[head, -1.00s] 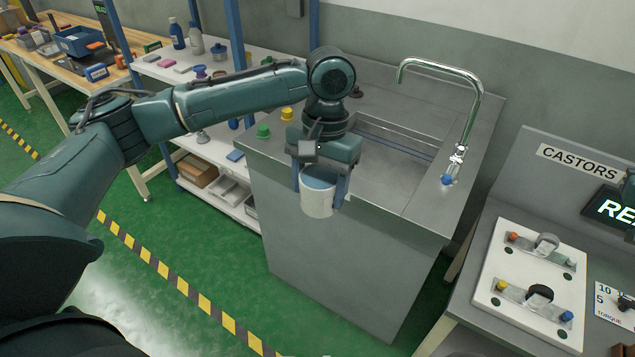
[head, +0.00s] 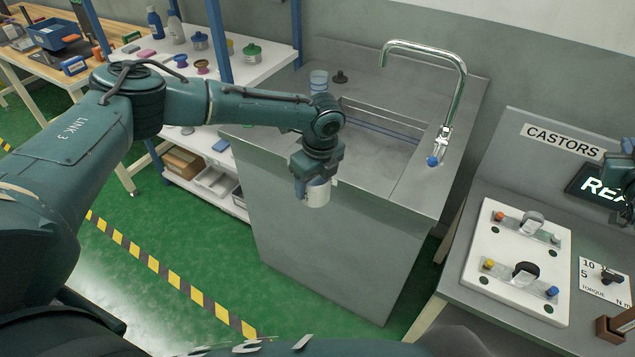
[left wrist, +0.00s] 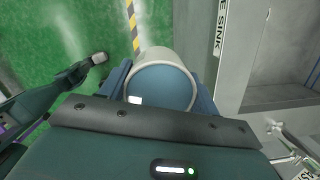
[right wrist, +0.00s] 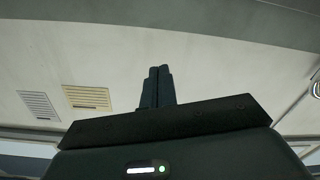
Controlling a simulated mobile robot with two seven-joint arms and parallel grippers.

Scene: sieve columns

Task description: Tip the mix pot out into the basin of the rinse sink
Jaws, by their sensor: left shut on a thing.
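The mix pot (head: 318,194) is a pale, round pot. My left gripper (head: 310,186) is shut on it, with a finger on each side in the left wrist view, where the pot (left wrist: 166,55) shows a blue round face towards the camera. In the head view it looks roughly upright, in front of the sink's front edge and outside the basin. The rinse sink's basin (head: 385,150) is a sunken steel trough behind and right of the pot; its floor is partly hidden. My right gripper (right wrist: 157,85) is empty, fingers together, in the right wrist view.
A tall curved tap (head: 460,85) with a blue knob (head: 432,161) stands at the basin's right. A bluish clear vessel (head: 318,80) and a dark knob-like piece (head: 339,77) are at the sink's back left. A shelf (head: 255,68) with bottles stands left; the castors bench (head: 590,225) is right.

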